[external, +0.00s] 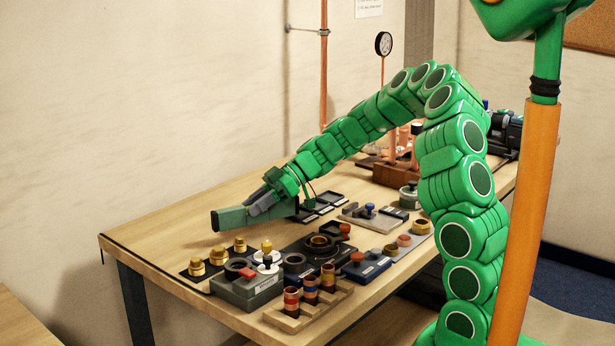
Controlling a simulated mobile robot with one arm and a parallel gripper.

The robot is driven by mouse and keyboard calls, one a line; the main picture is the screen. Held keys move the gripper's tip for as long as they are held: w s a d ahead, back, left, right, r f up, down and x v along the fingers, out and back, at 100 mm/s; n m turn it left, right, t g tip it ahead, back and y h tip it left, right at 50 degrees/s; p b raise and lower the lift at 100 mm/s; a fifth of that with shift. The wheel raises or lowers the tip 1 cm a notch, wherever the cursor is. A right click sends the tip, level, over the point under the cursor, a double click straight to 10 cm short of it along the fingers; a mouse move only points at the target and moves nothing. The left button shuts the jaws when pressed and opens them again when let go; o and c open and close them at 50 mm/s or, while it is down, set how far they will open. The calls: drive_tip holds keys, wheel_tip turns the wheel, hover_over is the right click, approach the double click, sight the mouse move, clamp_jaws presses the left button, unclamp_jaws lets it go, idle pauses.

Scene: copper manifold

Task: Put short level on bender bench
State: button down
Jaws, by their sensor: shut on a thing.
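My gripper (262,203) is shut on a dark green bar with a dark end, which looks like the short level (231,218). The bar lies roughly level across the jaws and sticks out to the left. It appears to be above the far left part of a wooden-topped bench (150,237), apart from the fittings there. I cannot tell whether this bench or the wooden surface (22,322) at the lower left is the bender bench. The fingertips are partly hidden by the bar.
Several brass fittings (240,245) stand below and in front of the bar. A grey box (246,290), a wooden rack with banded cylinders (308,301) and dark trays (318,206) crowd the bench. Its left end is clear. A copper pipe (324,70) runs up the wall behind.

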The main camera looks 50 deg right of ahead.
drive_tip(key=shift+w+f, duration=0.45)
drive_tip(key=shift+f, duration=1.6)
drive_tip(key=shift+f, duration=0.1)
drive_tip(key=c, duration=0.8)
unclamp_jaws()
drive_tip(key=shift+c, duration=0.2)
